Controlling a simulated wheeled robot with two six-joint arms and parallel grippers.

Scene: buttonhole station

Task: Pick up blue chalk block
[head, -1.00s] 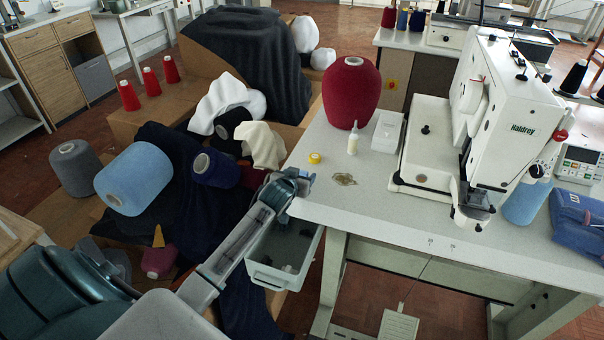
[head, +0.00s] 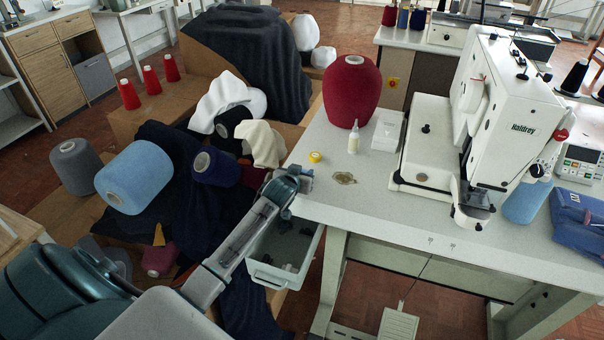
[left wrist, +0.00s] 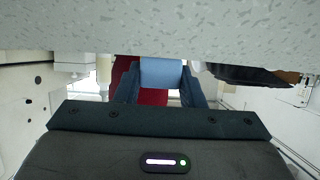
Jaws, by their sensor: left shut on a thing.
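The blue chalk block (left wrist: 160,73) is light blue and sits between the two dark blue fingers of my left gripper (left wrist: 160,82) in the left wrist view. The fingers are shut on its sides. In the head view my left gripper (head: 297,176) is at the left edge of the worktable, above the grey drawer bin. I cannot make out the block there; the gripper hides it. My right gripper is in neither view.
The worktable (head: 400,215) carries a white buttonhole machine (head: 500,90), a red yarn cone (head: 352,92), a small bottle (head: 353,140) and a yellow tape roll (head: 315,157). The grey bin (head: 275,277) hangs below its left edge. Yarn cones and dark cloth lie left.

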